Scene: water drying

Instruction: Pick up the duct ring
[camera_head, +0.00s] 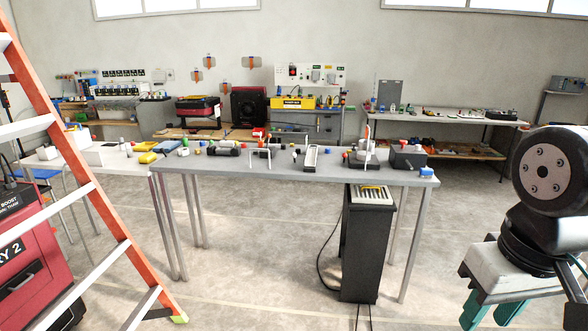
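My gripper (495,313) hangs at the lower right, close to the camera, with teal fingers under a pale body. Its fingers stand apart with bare floor showing between them, and it looks empty. The ends of the fingers are at or near the bottom edge of the picture. The gripper is in front of and to the right of the long grey table (290,177). I cannot single out the duct ring: many small parts lie on this table, among them dark cylinders (223,151), too small to tell apart.
A dark cabinet (366,245) stands under the table's right part, with a cable on the floor. An orange ladder (90,165) and a red machine (30,265) fill the left. Benches line the back wall. The floor (240,290) in front is mostly clear.

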